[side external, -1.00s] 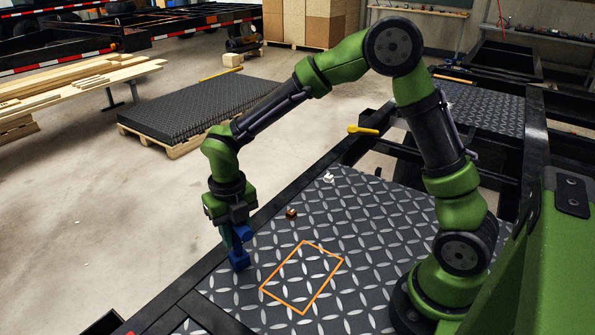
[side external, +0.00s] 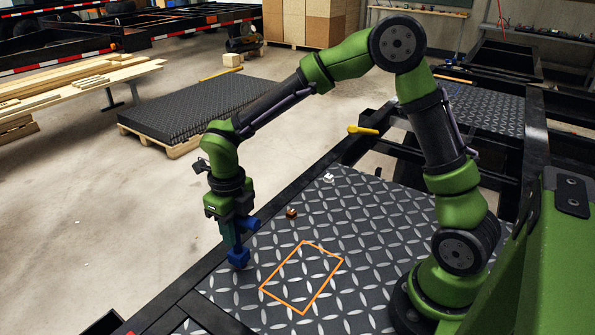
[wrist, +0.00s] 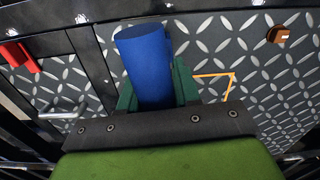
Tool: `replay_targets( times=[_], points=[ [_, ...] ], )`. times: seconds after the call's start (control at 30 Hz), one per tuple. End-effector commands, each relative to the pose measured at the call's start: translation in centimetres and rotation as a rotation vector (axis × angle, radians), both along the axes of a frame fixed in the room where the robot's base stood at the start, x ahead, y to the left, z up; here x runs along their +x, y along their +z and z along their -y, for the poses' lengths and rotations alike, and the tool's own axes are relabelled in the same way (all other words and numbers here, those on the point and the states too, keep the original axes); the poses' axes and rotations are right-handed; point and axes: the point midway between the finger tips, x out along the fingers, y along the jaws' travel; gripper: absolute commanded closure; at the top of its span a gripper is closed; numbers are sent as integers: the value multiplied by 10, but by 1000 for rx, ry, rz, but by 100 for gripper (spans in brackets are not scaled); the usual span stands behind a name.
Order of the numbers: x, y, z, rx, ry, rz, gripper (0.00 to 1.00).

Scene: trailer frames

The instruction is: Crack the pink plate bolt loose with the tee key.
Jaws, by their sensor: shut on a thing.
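A blue tool, which I take to be the tee key (side external: 238,257), stands upright in my gripper (side external: 232,232). Its block-like lower end is at the left edge of the tread plate (side external: 345,225), and a blue stub juts to the right above it. In the wrist view a thick blue cylinder of the key (wrist: 146,62) sits between the green fingers of my gripper (wrist: 157,94), which are shut on it. No pink bolt shows in either view. Whatever is under the key's lower end is hidden.
An orange outline (side external: 303,278) marks the plate right of the key. A small brown piece (side external: 291,213) and a white piece (side external: 328,178) lie farther back. A yellow-handled item (side external: 362,130) is on the frame. A red piece (wrist: 20,56) is left in the wrist view.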

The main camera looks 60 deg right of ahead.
Motion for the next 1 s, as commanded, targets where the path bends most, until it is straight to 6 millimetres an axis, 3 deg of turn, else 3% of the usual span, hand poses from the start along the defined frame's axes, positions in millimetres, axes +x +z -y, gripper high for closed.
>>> replay_targets(
  times=[0.6,1.0],
  points=[
    [1,37,0,1,-2,2,98],
    [0,41,0,-1,-1,2,98]
  ],
)
